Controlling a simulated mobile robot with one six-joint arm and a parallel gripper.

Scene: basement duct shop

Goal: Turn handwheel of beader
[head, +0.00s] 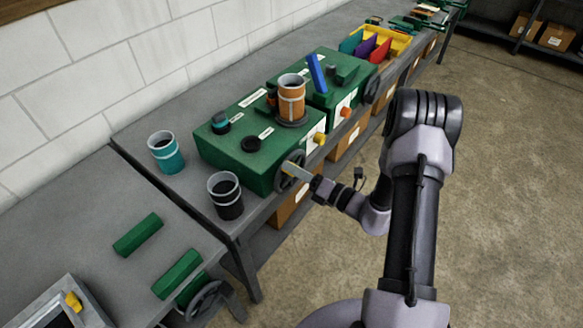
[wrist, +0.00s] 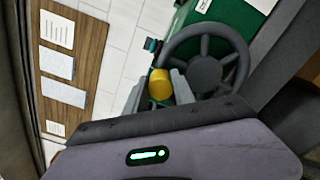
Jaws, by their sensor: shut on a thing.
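A green bench machine (head: 240,150) with a dark spoked handwheel (head: 281,180) on its end stands on the bench. In the wrist view the handwheel (wrist: 206,70) fills the upper right, with a yellow handle knob (wrist: 160,84) at its left rim. My gripper (wrist: 161,88) is shut on this knob, one finger on each side. In the head view my gripper (head: 297,172) reaches the wheel from the right and covers part of it. I cannot read the machine's labels, so I cannot tell by name that it is the beader.
A black cup (head: 226,200) and a teal cup (head: 166,156) stand left of the machine. Another green machine (head: 335,75) with its own wheel is behind it, and a third handwheel (head: 206,302) is at the front left. Boxes sit under the bench. The floor (head: 510,180) at right is clear.

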